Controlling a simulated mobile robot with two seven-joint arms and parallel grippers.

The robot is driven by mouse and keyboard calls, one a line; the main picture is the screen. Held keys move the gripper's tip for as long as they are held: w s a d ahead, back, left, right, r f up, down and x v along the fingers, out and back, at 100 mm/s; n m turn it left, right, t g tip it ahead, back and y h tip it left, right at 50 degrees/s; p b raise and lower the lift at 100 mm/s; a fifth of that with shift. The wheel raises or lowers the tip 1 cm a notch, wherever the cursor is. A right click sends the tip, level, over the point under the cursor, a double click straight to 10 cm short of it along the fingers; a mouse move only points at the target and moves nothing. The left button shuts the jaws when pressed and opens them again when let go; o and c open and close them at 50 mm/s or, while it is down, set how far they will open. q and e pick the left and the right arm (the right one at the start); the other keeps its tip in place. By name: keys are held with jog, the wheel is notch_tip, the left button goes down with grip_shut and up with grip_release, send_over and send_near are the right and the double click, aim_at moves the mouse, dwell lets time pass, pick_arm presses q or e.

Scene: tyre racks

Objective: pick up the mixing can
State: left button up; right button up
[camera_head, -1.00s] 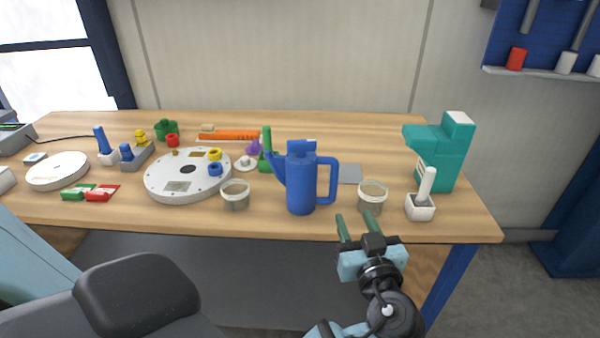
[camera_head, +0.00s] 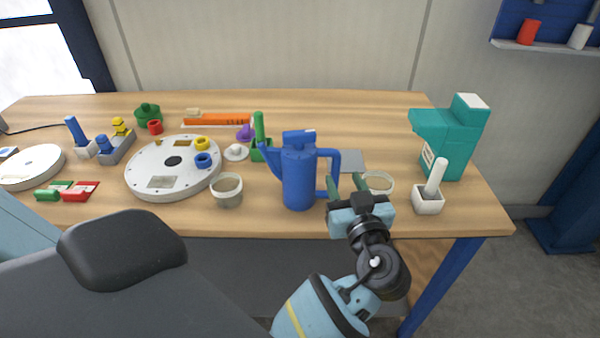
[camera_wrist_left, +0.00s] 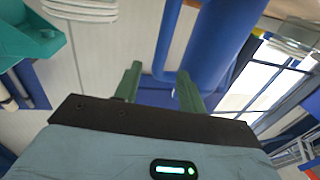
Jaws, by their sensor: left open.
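The blue mixing can (camera_head: 298,180), with a spout on its left and a loop handle on its right, stands upright near the table's front edge. My left gripper (camera_head: 346,182) is open and empty at the front edge, just right of the handle, with its green fingers pointing towards the table. In the left wrist view the can's body (camera_wrist_left: 217,45) and handle (camera_wrist_left: 166,45) appear beyond the open fingers (camera_wrist_left: 158,85). The handle lies roughly ahead of the gap. I cannot tell whether a finger touches it. My right gripper is not in view.
A grey-white cup (camera_head: 380,184) stands close right of the gripper, partly hidden. Another cup (camera_head: 227,192) stands left of the can. A white mortar with pestle (camera_head: 429,203) and a teal machine (camera_head: 452,150) are at the right. A round white plate (camera_head: 150,178) lies left.

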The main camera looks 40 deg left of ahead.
aim_at(337, 170)
pick_arm(q)
jog(key=shift+x, duration=0.8)
jog(key=x, duration=0.1)
jog(key=p+x, duration=0.1)
jog(key=x, duration=0.2)
jog(key=shift+f, duration=0.35)
jog(key=shift+w+a+f, duration=0.15)
jog(key=shift+w+a, duration=0.25)
jog(key=shift+c, duration=0.7)
grip_shut()
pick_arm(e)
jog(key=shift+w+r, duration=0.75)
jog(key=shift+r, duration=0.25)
